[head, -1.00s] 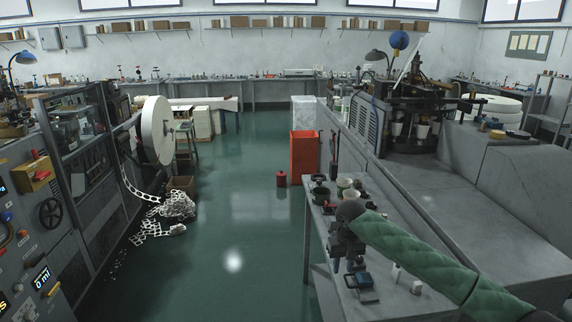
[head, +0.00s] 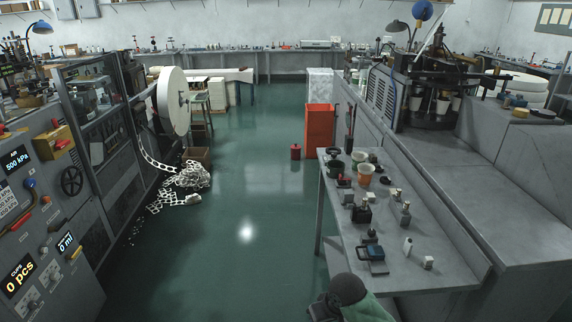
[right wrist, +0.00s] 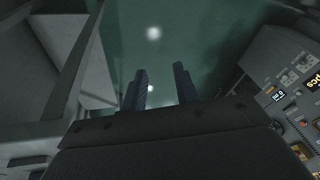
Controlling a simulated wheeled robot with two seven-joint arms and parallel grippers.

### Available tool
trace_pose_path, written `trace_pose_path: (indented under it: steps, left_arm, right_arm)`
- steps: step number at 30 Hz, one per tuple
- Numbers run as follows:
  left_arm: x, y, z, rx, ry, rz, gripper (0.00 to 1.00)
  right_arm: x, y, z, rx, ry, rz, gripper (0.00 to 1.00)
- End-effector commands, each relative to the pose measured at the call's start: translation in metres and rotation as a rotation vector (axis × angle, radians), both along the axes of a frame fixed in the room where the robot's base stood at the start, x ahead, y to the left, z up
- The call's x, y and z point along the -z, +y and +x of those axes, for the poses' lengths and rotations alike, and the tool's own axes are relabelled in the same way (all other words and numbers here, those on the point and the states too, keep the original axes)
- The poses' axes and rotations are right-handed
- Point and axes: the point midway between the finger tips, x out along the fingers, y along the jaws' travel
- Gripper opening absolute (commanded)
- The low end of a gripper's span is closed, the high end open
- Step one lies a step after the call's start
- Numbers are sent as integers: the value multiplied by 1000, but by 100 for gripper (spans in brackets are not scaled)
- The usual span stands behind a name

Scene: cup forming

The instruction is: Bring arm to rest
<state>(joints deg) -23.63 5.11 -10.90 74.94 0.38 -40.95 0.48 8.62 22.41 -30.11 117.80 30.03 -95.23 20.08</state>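My right arm shows at the bottom of the head view, with its dark wrist and green sleeve low in front of the table's near end. My right gripper (right wrist: 160,88) shows in the right wrist view with its two dark fingers apart. Nothing is between them, and green floor lies beyond. In the head view the fingers of this gripper are mostly cut off by the bottom edge. My left arm and left gripper are not in either view.
A grey side table (head: 440,268) with cups, bottles and small tools stands right of the arm. A control cabinet (head: 40,225) lines the left. An orange bin (head: 319,130) stands further back. White scrap strips (head: 188,178) lie on the floor. The middle aisle (head: 245,190) is clear.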

Motion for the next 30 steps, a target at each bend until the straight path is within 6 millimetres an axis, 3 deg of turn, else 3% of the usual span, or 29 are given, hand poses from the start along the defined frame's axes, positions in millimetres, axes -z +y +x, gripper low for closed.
trace_pose_path:
  steps: [1, 11, 24, 30]
  left_arm:
    - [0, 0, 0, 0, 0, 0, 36]
    - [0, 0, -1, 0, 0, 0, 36]
    - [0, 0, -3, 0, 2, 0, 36]
    - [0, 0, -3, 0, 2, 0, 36]
  right_arm:
    - [3, 2, -14, 2, -6, 10, 30]
    - [14, -14, -83, 46, -65, 17, 30]
    - [15, -69, -180, 146, -108, -67, 30]
    - [13, -89, -207, 174, -113, -108, 30]
